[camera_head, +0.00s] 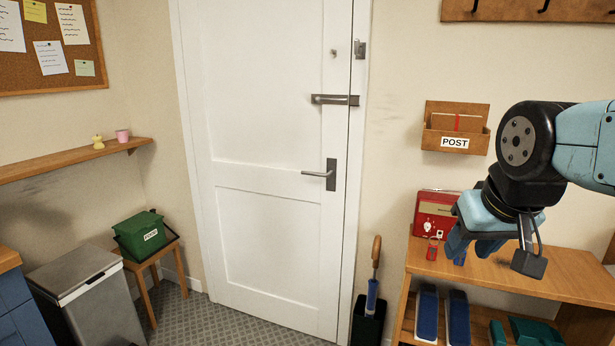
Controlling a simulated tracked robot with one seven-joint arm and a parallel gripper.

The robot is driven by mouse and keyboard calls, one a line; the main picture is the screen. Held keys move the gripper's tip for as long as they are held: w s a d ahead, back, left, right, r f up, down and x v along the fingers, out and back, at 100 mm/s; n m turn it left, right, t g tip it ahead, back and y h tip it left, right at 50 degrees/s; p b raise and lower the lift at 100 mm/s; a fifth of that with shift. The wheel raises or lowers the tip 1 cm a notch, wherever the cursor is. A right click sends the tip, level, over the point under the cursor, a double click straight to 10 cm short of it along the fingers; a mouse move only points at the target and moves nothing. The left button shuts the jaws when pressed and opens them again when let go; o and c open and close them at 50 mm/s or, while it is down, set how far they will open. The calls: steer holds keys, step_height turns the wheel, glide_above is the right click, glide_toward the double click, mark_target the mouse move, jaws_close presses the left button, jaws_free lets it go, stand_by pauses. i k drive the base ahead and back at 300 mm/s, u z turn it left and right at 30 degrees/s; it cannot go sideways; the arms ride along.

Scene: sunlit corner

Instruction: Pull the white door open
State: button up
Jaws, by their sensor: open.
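The white door (265,230) stands in the middle of the view and looks shut in its frame. Its grey lever handle (320,174) is on the right side of the door and points left, about level. Above it a grey sliding bolt (334,99) lies across the door's right edge and seems to reach onto the frame. Higher up are a small metal stub (334,53) on the door and a metal plate (360,50) on the frame, with nothing visible between them. My gripper (492,256) is open and empty, well right of the door, above the bench.
A wooden bench (535,280) with a red box (434,214) stands under my gripper. A POST holder (455,128) hangs on the wall. A dark stand (367,323) with a wooden-handled tool is near the door's right foot. A bin (88,300) and stool with green box (140,236) stand left.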

mark_target(255, 69)
steer(key=u, duration=0.05)
steer(key=i, duration=1)
steer(key=z, duration=0.05)
